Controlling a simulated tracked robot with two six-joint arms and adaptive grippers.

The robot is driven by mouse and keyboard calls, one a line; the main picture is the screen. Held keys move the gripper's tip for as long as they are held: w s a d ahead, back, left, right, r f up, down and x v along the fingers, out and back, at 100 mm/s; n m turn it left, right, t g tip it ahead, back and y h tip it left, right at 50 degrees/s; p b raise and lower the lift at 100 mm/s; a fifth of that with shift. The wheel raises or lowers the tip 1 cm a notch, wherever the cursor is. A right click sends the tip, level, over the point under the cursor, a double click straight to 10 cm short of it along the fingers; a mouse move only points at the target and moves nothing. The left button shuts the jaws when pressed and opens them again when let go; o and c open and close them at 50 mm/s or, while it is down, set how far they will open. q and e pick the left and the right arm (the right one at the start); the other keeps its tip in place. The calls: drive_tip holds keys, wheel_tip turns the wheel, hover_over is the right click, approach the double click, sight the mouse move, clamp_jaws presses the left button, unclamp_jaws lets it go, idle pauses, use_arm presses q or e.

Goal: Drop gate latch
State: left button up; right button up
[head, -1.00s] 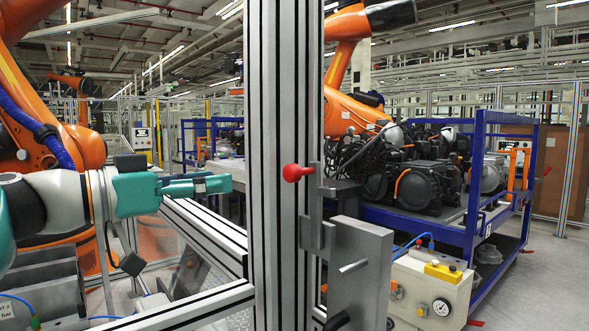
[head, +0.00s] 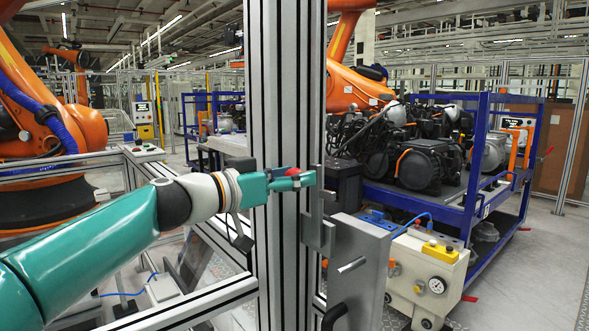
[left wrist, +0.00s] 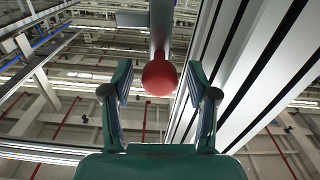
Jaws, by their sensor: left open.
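The gate latch (head: 313,228) is a grey metal bar with a red ball knob (head: 292,172), mounted on the aluminium post (head: 284,90). My left gripper (head: 308,179) is at the knob and covers part of it in the head view. In the left wrist view the red knob (left wrist: 159,76) sits between the tips of the open fingers (left wrist: 160,85), with a gap on each side. A grey bar (left wrist: 160,30) runs up from behind the knob. My right gripper is not in view.
A grey gate plate (head: 358,270) with a peg stands right of the post. A cream control box (head: 428,275) with a gauge is beside it. A blue rack (head: 470,200) holds drive units behind. Aluminium rails (head: 190,300) cross at lower left.

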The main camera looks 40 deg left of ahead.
use_arm(q)
drive_tip(key=shift+w, duration=0.2)
drive_tip(key=shift+c, duration=0.2)
clamp_jaws()
drive_tip(key=shift+d, duration=0.1)
